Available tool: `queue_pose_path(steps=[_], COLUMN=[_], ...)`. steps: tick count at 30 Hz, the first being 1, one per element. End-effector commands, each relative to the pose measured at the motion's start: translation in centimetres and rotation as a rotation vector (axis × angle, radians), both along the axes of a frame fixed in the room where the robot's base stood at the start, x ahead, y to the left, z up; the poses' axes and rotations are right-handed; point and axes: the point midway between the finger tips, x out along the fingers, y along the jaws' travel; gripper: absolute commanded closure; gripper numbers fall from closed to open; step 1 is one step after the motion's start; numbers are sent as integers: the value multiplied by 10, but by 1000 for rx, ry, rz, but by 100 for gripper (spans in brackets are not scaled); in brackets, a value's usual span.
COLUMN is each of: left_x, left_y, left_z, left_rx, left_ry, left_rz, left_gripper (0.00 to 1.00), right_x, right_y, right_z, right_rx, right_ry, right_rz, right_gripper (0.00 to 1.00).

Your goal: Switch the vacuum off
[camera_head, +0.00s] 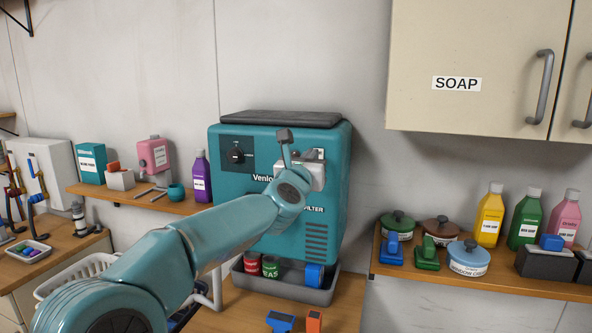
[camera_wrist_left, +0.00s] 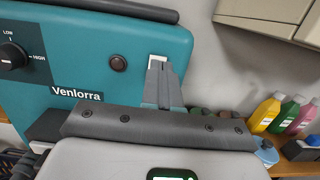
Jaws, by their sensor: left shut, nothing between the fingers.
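The vacuum (camera_head: 228,195) is a teal box marked "Venlorra" with a dark lid on top. It also shows in the wrist view (camera_wrist_left: 85,65). A black dial (camera_head: 237,155) sits on a dark panel at its upper left; in the wrist view the dial (camera_wrist_left: 12,57) has LOW and HIGH marks. A small round dark knob or button (camera_wrist_left: 118,63) is right of the dial. My left gripper (camera_head: 285,138) is shut and empty in front of the vacuum's upper front. In the wrist view its fingertips (camera_wrist_left: 158,64) overlap a small white plate, partly hidden. I cannot tell whether they touch it.
A grey tray (camera_head: 285,290) with cans and a blue roll lies below the vacuum. A left shelf (camera_head: 130,197) holds bottles and boxes; a right shelf (camera_head: 480,285) holds pots and bottles. A SOAP cabinet (camera_head: 460,50) hangs upper right.

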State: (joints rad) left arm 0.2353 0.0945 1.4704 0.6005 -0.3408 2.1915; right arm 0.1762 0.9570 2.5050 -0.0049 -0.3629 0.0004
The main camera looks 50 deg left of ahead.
Motion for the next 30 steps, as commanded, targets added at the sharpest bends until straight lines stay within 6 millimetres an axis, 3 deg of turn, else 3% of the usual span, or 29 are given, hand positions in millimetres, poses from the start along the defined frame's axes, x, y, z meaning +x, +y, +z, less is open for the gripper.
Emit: queue_pose_path(steps=[3, 18, 30], left_x=[-1, -74, -86], left_y=[0, -39, -45], left_z=[0, 11, 12], left_rx=[-2, -1, -1], left_ry=[0, -2, 0], left_rz=[-2, -3, -1], left_gripper=[100, 100, 100], right_x=[0, 0, 0], right_y=[0, 0, 0], right_z=[-3, -16, -16], right_rx=[0, 0, 0], right_ry=[0, 0, 0], right_rz=[0, 0, 0], right_gripper=[0, 0, 0])
